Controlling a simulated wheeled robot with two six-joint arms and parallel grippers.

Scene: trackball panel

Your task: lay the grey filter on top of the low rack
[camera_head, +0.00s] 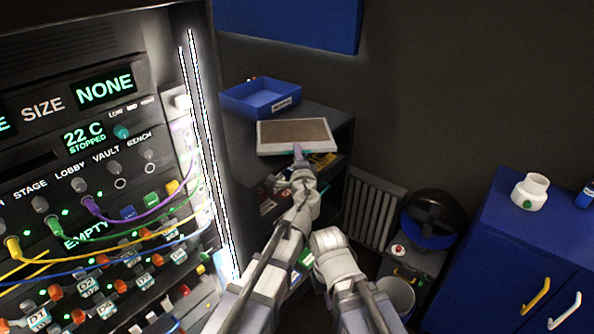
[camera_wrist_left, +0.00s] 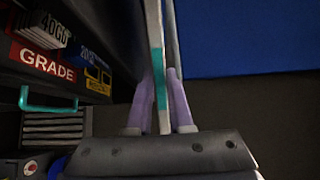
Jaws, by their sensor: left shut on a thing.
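The grey filter (camera_head: 294,131) is a flat panel with a pale frame and a brown-grey face. My left gripper (camera_head: 299,154) is shut on its near edge. In the left wrist view the filter (camera_wrist_left: 154,40) shows edge-on between the fingers (camera_wrist_left: 160,100), with a teal mark on its edge. The low rack (camera_head: 335,130) is dark, with a flat top and a shelf of small goods below. The filter appears over the rack's front part; I cannot tell whether it touches the top. My right gripper is not in view.
A blue bin (camera_head: 261,98) stands on the rack's top, behind and left of the filter. A panel with cables (camera_head: 100,200) is at the left.

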